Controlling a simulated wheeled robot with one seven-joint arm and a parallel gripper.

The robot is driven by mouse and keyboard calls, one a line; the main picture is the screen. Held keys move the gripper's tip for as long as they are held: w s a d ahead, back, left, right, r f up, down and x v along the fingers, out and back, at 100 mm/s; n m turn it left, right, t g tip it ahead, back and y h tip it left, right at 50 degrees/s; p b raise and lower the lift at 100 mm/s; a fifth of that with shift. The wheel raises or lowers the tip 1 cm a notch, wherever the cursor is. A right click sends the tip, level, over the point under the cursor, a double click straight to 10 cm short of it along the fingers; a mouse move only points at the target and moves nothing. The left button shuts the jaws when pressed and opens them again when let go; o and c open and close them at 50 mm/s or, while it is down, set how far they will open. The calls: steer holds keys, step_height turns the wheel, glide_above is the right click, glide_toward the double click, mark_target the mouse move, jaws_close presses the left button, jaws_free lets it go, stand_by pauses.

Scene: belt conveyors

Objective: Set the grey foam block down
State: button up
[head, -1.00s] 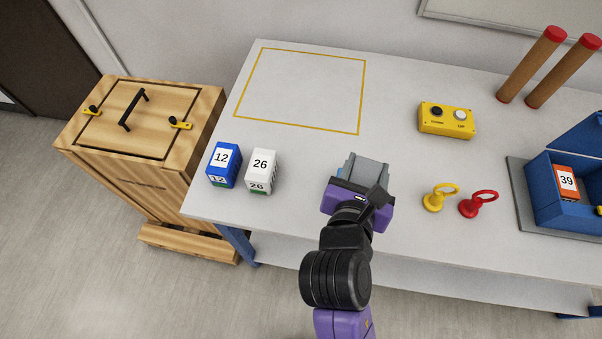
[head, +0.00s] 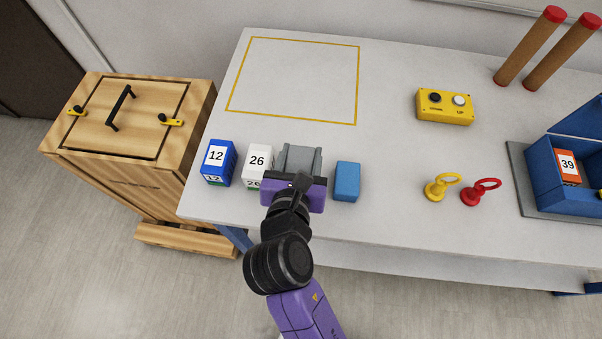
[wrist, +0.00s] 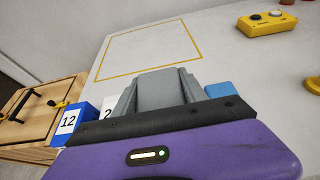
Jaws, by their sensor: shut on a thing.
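The grey foam block (wrist: 160,90) is held between the fingers of my gripper (head: 299,158). In the head view the grey block (head: 299,156) shows only in part, beyond the purple gripper body. The gripper is over the table's front part, just right of the white block marked 26 (head: 258,162) and left of a plain blue block (head: 347,182). I cannot tell whether the grey block touches the table. A yellow outlined rectangle (head: 359,85) lies on the table beyond the gripper.
A blue block marked 12 (head: 217,160) stands at the left. Yellow (head: 438,189) and red (head: 478,193) ring handles, a yellow button box (head: 445,106) and a blue bin (head: 545,195) are to the right. A wooden cabinet (head: 125,150) stands left of the table (head: 400,145).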

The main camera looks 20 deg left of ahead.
step_height(320, 180, down, 9)
steer(key=shift+r+b, duration=0.1)
steer(key=shift+b, duration=0.35)
steer(key=shift+f, duration=0.2)
steer(key=o, duration=1.4)
steer(key=shift+o, duration=0.2)
